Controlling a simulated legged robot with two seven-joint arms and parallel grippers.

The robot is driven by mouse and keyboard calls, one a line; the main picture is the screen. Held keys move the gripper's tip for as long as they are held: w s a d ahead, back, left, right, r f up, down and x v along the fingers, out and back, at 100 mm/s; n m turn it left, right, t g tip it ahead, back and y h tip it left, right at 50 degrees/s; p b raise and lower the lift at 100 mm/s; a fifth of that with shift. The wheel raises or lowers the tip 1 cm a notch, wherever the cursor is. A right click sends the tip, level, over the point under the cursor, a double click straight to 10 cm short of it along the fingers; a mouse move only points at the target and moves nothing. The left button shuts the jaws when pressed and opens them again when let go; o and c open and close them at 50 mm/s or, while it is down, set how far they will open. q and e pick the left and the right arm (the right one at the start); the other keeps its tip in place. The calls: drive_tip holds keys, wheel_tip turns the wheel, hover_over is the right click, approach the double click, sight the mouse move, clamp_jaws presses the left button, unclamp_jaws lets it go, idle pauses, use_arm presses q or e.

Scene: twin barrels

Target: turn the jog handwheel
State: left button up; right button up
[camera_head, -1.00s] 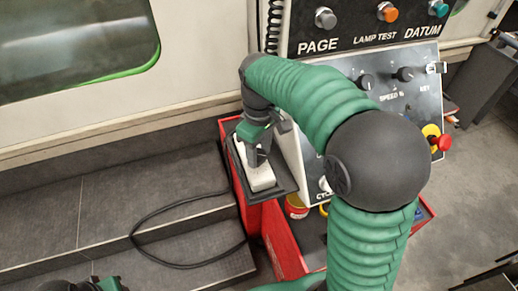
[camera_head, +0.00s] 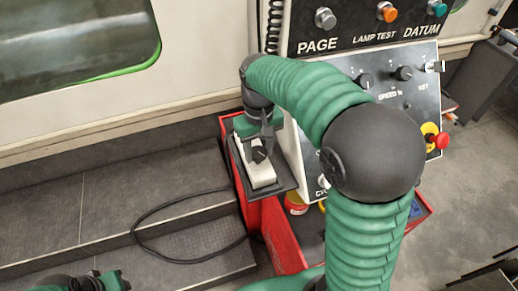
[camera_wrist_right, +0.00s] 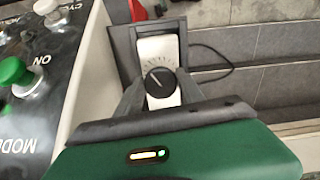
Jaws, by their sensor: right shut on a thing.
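The jog handwheel (camera_wrist_right: 160,82) is a small black round knob with a white pointer line, on a pale plate with a dial scale (camera_wrist_right: 158,47). In the head view the handwheel (camera_head: 259,154) shows only partly, on its white housing (camera_head: 261,176). My right gripper (camera_wrist_right: 161,90) has a finger on either side of the knob and is shut on it. In the head view the right gripper (camera_head: 262,148) reaches down over the housing. My left gripper (camera_head: 110,283) shows only in part at the bottom left edge; its jaws cannot be made out.
The housing sits on a dark bracket on a red cabinet (camera_head: 283,235). A sloped control panel (camera_head: 420,95) with knobs and a red button (camera_head: 438,140) stands close on the right. A black cable (camera_head: 150,215) loops over the grey steps at left.

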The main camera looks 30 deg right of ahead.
sight(258, 152)
drive_tip(key=shift+w+r, duration=0.1)
drive_tip(key=o, duration=1.4)
drive_tip(key=shift+w, duration=0.1)
drive_tip(key=shift+r, duration=0.3)
wheel_tip(258, 152, up, 16)
drive_tip(key=b, duration=0.1)
drive_tip(key=shift+b, duration=0.4)
drive_tip(key=shift+w, duration=0.1)
